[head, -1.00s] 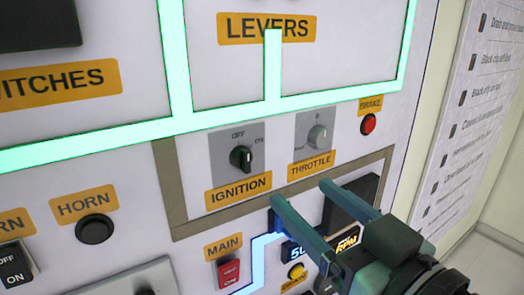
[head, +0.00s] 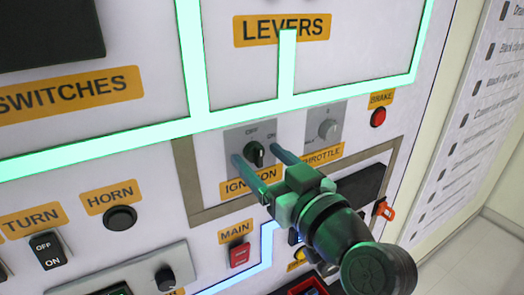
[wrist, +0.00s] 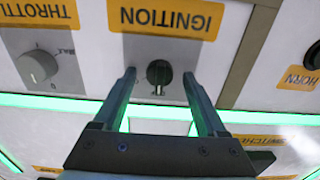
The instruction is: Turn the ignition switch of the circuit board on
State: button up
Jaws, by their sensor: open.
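The ignition switch (head: 255,154) is a small black rotary knob on a grey plate (head: 237,136) marked OFF and ON, above the orange IGNITION label (head: 237,186). The knob's pointer stands upright, toward OFF. My gripper (head: 254,152) is open, with one finger on each side of the knob. In the wrist view, which is upside down, the knob (wrist: 158,70) lies between the spread fingertips with a gap on both sides. Whether the tips reach past the knob's face is hard to tell.
The grey throttle knob (head: 327,129) and red brake button (head: 378,117) are to the right. The black horn button (head: 120,217) is at lower left, and the red main switch (head: 239,254) is below. A glowing green strip (head: 120,141) runs above the ignition plate.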

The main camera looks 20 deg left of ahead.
jog(key=shift+w+a, duration=0.1)
grip_shut()
dwell(0.4)
jog(key=m+p, duration=0.2)
jog(key=m, duration=0.4)
jog(key=shift+r+m, duration=0.1)
jog(key=shift+m, duration=0.3)
jog(key=m+p, duration=0.3)
jog(key=m, duration=0.2)
dwell(0.4)
grip_release()
